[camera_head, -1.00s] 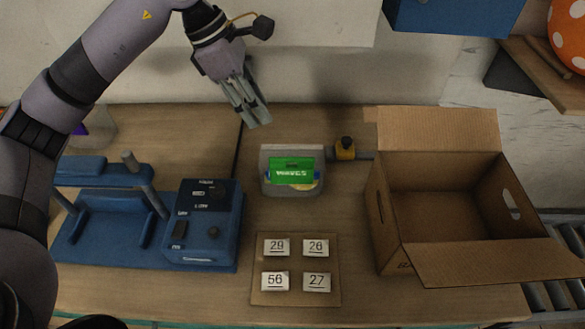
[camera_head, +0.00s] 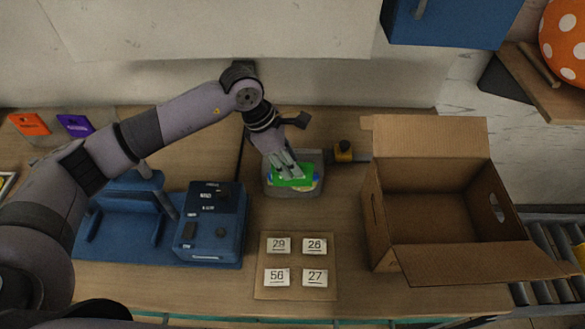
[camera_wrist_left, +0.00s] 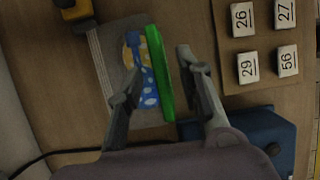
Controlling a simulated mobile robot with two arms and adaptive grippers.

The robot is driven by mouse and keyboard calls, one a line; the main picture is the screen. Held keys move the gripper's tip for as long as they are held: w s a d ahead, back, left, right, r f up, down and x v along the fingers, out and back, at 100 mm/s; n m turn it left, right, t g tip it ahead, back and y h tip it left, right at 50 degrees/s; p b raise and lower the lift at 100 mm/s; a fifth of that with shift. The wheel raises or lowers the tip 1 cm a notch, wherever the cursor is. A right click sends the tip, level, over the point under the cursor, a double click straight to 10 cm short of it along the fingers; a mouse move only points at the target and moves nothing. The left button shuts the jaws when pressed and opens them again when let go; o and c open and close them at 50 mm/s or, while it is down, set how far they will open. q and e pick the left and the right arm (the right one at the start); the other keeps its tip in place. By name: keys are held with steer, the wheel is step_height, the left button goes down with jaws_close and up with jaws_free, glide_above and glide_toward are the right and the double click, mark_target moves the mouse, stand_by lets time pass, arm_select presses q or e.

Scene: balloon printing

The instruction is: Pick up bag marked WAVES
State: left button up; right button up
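The WAVES bag, a green-topped packet (camera_head: 308,180), stands in a grey holder (camera_head: 293,193) near the back middle of the table. Its lettering is mostly covered by my gripper in the head view; it was readable in the earlier frame. My left gripper (camera_head: 291,171) points down at the bag from above. In the left wrist view the green top (camera_wrist_left: 160,75) is seen edge-on between the two spread fingers of my left gripper (camera_wrist_left: 158,65), with gaps beside it. The blue patterned part (camera_wrist_left: 147,85) shows beside it. My right gripper is not in view.
An open cardboard box (camera_head: 378,225) stands at the right. A blue machine (camera_head: 210,235) is at the left. A board (camera_head: 265,262) with several number tiles lies in front. Orange (camera_head: 30,124) and purple (camera_head: 75,125) packets are at the far left.

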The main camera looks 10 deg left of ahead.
arm_select(q)
steer(key=shift+x, duration=0.75)
steer(key=shift+c, duration=0.4)
jaws_close()
